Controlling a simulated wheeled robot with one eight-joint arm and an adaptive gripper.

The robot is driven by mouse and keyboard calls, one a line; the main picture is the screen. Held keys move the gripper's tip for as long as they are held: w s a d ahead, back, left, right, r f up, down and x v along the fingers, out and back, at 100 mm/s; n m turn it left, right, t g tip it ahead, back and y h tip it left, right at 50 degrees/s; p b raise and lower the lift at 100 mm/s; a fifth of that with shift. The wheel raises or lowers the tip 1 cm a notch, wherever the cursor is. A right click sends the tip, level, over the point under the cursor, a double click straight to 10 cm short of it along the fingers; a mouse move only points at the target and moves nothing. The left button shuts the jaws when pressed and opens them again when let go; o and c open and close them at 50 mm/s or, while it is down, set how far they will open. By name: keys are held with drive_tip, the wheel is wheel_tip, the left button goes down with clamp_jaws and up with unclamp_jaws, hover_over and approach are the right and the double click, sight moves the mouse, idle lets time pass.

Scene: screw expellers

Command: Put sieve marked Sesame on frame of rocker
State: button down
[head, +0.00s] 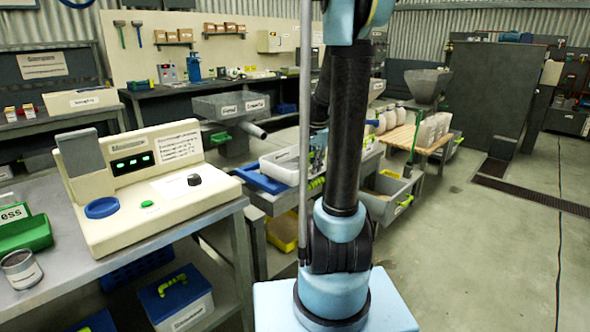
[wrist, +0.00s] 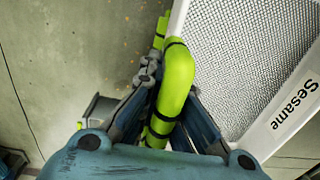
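The sieve (wrist: 245,65) fills the upper right of the wrist view. It has a grey wire mesh in a white rim marked "Sesame" (wrist: 292,104) and a bright green handle (wrist: 177,82). My gripper (wrist: 168,95) has a finger on each side of this handle and appears shut on it. The sieve's far parts run out of the picture. In the head view my arm hides the gripper, and I cannot make out the sieve for certain. A low unit with a white tray (head: 283,166) stands behind my arm; I cannot tell whether it is the rocker's frame.
A bench at the left holds a cream console (head: 150,190), a green bin (head: 25,232) and a metal can (head: 21,269). A grey drawer (head: 393,196) with a green handle stands right of my arm. Open concrete floor (head: 480,260) lies at the right.

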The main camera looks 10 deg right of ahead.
sight(297, 168)
drive_tip(key=w+a, duration=0.3)
drive_tip(key=w, duration=0.2)
drive_tip(key=w+a, duration=0.2)
drive_tip(key=shift+w+a, duration=0.25)
drive_tip(key=shift+a, duration=0.05)
drive_tip(key=shift+w+a+f, duration=0.1)
drive_tip(key=shift+w+f, duration=0.1)
drive_tip(key=shift+f, duration=1.6)
drive_tip(key=c, duration=1.8)
unclamp_jaws()
